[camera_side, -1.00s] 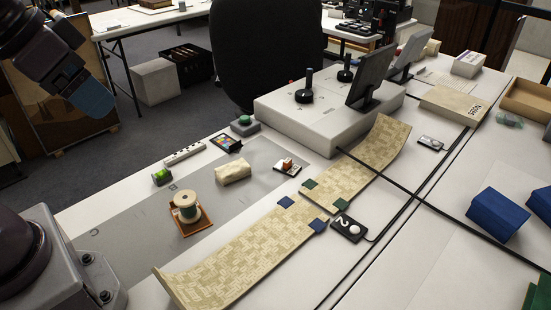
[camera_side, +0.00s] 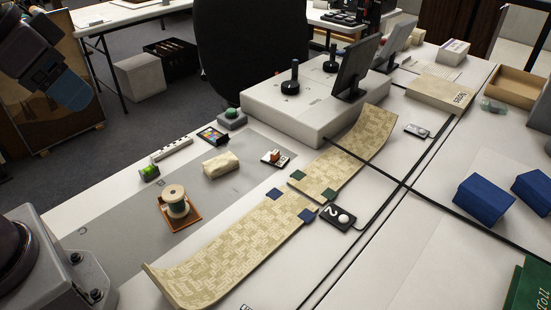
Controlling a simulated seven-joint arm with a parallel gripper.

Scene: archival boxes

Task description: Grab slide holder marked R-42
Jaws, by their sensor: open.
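No thing with a readable R-42 mark shows in the side view, so I cannot tell which one is the slide holder. A small white-and-dark item with an orange-red part (camera_side: 275,157) lies behind the woven strips, its marking too small to read. My gripper (camera_side: 72,92) appears as the blue end of my arm at the upper left, high and well away from the table items. Its separate fingers cannot be made out, and nothing shows held in it.
Two patterned woven strips (camera_side: 235,252) lie across the table. A wooden spool (camera_side: 175,199) stands on an orange-brown tray. Blue boxes (camera_side: 483,199) are at right, a green book (camera_side: 530,290) at lower right.

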